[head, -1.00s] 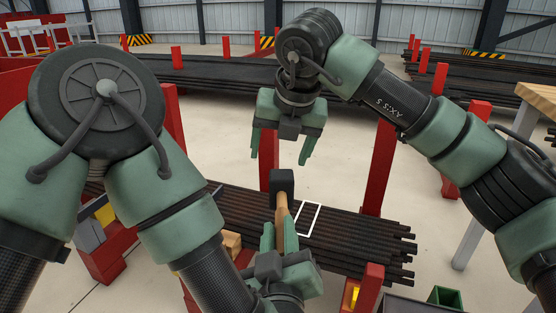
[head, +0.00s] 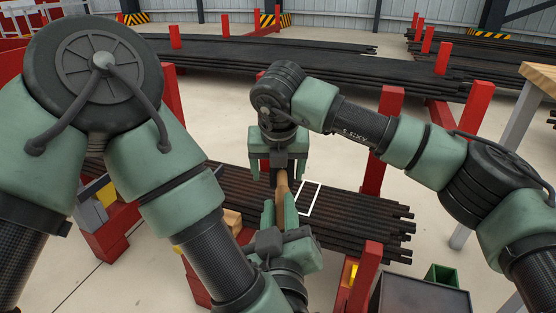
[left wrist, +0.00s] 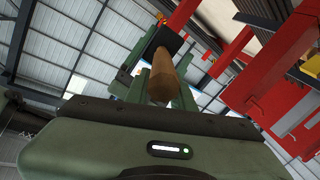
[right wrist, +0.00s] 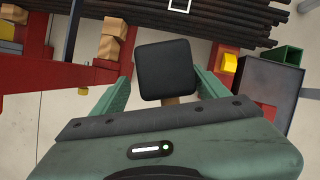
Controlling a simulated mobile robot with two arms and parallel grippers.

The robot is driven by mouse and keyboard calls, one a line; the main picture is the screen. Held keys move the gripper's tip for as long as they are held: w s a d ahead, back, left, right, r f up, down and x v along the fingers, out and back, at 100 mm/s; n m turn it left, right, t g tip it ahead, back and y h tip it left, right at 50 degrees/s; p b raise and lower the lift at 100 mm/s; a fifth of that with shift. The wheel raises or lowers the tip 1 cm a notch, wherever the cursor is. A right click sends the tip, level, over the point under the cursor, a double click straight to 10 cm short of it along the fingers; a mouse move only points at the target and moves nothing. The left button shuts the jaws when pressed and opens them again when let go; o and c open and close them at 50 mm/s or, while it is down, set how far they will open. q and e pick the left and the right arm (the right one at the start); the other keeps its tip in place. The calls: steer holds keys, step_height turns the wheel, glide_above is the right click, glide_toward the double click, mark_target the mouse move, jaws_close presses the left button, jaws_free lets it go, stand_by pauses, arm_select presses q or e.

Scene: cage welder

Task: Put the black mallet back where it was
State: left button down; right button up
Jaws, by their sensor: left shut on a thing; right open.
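The mallet has a black block head (right wrist: 164,68) and a light wooden handle (head: 282,188). My left gripper (head: 279,214) is shut on the handle and holds the mallet head-up above the dark rods. In the left wrist view the handle (left wrist: 163,78) stands between the fingers, with the black head beyond. My right gripper (head: 279,166) is open at the mallet head, which lies between its fingers in the right wrist view; I cannot tell whether they touch it. In the head view the right gripper partly hides the mallet head. A white rectangular outline (head: 300,206) shows over the rods.
The bundle of dark rods (head: 360,222) lies between red posts (head: 382,140). A grey box (head: 425,296) and a green bin (head: 441,275) stand at the lower right. Wooden blocks (right wrist: 112,35) lie left of the mallet. More rods (head: 310,59) lie behind; floor is clear between.

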arm_select(q)
steer(key=shift+r, duration=0.15)
arm_select(e)
steer(key=shift+w+f, duration=0.15)
steer(key=shift+f, duration=0.15)
steer(key=shift+a, duration=0.1)
jaws_close()
arm_select(q)
steer(key=c, duration=1.1)
jaws_free()
steer(key=shift+d, duration=0.15)
arm_select(e)
steer(key=shift+a+r, duration=0.1)
steer(key=shift+r, duration=0.05)
